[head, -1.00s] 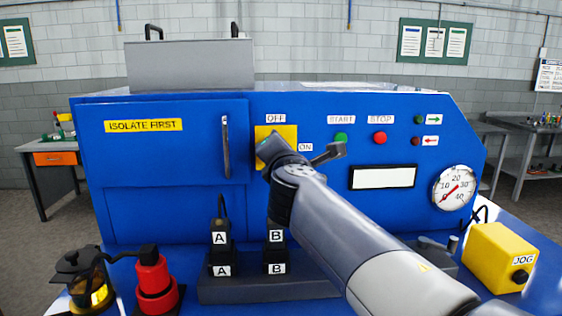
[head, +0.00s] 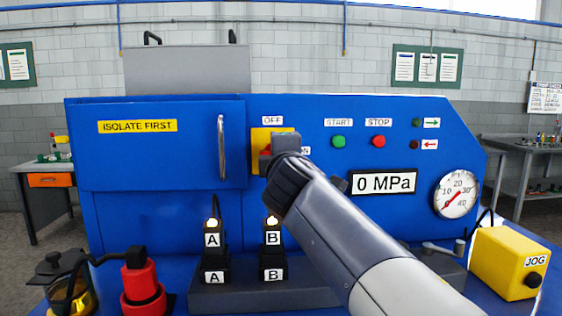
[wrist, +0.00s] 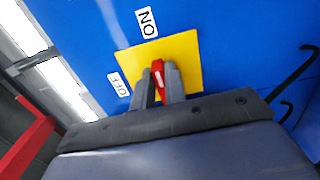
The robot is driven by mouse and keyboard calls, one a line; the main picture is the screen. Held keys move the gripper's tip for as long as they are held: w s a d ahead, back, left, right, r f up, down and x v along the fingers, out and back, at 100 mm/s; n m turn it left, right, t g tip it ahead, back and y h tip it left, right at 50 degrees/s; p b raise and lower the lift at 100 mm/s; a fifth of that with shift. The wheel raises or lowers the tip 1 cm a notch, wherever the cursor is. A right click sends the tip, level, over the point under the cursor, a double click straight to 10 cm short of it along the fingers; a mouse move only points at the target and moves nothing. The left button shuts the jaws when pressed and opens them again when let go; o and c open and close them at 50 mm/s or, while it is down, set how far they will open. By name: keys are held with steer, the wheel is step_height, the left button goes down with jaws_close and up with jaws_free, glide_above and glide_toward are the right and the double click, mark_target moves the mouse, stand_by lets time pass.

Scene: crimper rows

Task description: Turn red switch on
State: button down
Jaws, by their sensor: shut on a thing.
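The red switch (wrist: 157,75) sits on a yellow plate (wrist: 185,48) on the blue machine front. In the wrist view my gripper (wrist: 158,82) is shut on the red switch, one finger on each side, and the switch's white mark points toward the ON label (wrist: 146,22). The OFF label (wrist: 118,84) is to its left. In the head view a little of the red switch (head: 265,151) shows beside my gripper (head: 270,145), which covers most of the yellow plate. The display (head: 384,183) reads 0 MPa, and the lamps on A (head: 212,223) and B (head: 272,221) are lit.
To the right are the green start button (head: 338,141), the red stop button (head: 378,140) and a gauge (head: 456,194). A door handle (head: 222,147) is close on the left. A yellow JOG box (head: 509,262) stands at lower right, and a red cylinder (head: 143,290) at lower left.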

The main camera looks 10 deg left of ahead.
steer(key=shift+f, duration=0.1)
stand_by(0.4)
steer(key=c, duration=1.4)
jaws_free()
steer(key=shift+c, duration=0.2)
steer(key=b+v, duration=0.1)
steer(key=v, duration=0.9)
steer(key=shift+s+b, duration=0.4)
steer(key=shift+w, duration=0.15)
steer(key=p+x, duration=0.1)
steer(key=x, duration=0.9)
steer(key=shift+w+p, duration=0.25)
steer(key=shift+p, duration=0.15)
